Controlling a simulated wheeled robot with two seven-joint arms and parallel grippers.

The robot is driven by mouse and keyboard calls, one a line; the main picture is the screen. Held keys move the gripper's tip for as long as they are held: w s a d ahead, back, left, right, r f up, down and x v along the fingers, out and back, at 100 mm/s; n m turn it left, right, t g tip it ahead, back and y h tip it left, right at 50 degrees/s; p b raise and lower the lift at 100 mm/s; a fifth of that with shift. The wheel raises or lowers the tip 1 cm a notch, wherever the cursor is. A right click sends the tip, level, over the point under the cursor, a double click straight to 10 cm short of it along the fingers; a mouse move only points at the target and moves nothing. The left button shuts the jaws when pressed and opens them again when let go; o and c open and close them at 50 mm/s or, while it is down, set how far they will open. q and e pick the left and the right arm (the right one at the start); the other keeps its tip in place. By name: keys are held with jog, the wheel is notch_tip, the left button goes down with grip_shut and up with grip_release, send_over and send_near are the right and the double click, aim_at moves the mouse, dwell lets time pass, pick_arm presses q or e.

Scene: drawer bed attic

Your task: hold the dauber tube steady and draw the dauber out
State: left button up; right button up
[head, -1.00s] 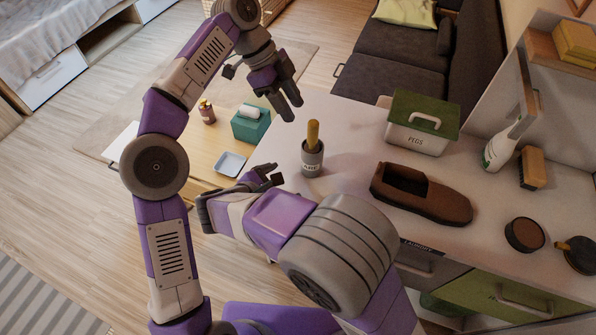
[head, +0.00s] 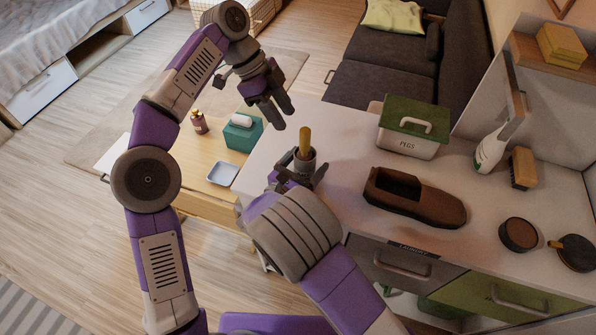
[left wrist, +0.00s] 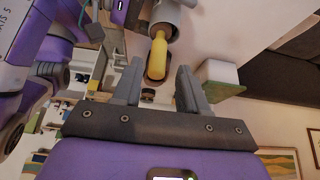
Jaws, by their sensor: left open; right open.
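The dauber (head: 305,141) stands upright in the dark grey dauber tube (head: 307,158) on the white worktop, only its yellow handle showing. My right gripper (head: 300,170) is open with its fingers on either side of the tube; I cannot tell whether they touch it. The tube's lower part and label are hidden by it. My left gripper (head: 280,114) is open and empty, above and left of the handle. In the left wrist view the yellow handle (left wrist: 158,56) points toward the space between my left fingers, with the grey tube (left wrist: 172,18) behind.
A brown shoe (head: 412,199) lies right of the tube, with a green-lidded pegs box (head: 408,145) behind it. A spray bottle (head: 489,152), a brush (head: 522,168) and a round tin (head: 518,234) stand further right. A low wooden table (head: 202,160) is at left.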

jog(key=shift+w+d, duration=0.25)
jog(key=shift+w, duration=0.15)
jog(key=shift+c, duration=0.3)
jog(key=c, duration=1.1)
